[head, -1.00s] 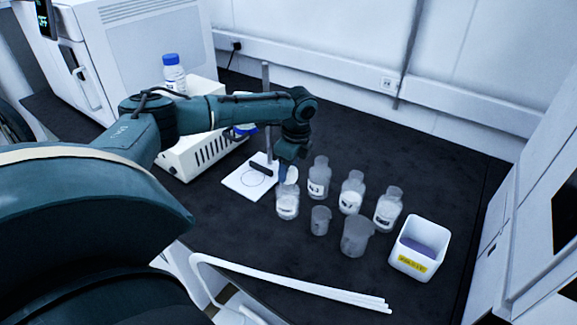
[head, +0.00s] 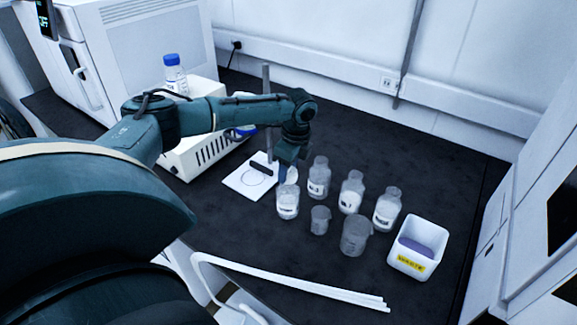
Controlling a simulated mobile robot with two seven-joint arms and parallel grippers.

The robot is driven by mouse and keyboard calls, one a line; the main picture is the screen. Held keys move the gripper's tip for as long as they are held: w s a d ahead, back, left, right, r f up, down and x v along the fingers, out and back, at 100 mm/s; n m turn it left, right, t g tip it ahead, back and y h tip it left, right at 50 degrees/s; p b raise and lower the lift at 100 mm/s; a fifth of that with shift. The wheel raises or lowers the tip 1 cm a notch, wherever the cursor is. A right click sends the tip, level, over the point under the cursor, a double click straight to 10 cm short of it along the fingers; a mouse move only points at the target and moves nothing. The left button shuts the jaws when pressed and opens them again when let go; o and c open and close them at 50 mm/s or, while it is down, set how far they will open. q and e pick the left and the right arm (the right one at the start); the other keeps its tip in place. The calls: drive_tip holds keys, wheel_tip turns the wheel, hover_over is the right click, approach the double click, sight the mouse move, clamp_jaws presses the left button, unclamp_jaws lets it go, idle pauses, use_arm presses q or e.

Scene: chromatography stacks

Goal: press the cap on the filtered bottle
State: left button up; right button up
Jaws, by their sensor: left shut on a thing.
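The bottle under my left gripper (head: 289,168) is a clear bottle (head: 288,203) with white contents, standing upright on the black bench. My left gripper points down at the bottle's mouth and is shut on a small white cap (head: 292,175), which is at or just above the neck. The fingers and arm partly hide the cap, and I cannot tell whether it is seated. My right gripper is not in view.
Three labelled bottles (head: 351,192) stand to the right. Two beakers (head: 356,236) are in front, and a white waste bin (head: 417,262) is at the right. A stand with a white base (head: 248,180) is close at left. White tubes (head: 300,287) lie along the front edge.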

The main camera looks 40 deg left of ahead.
use_arm(q)
drive_tip(key=o, duration=1.5)
drive_tip(key=shift+r+p, duration=0.9)
drive_tip(key=shift+r, duration=2.65)
drive_tip(key=shift+c, duration=0.3)
clamp_jaws()
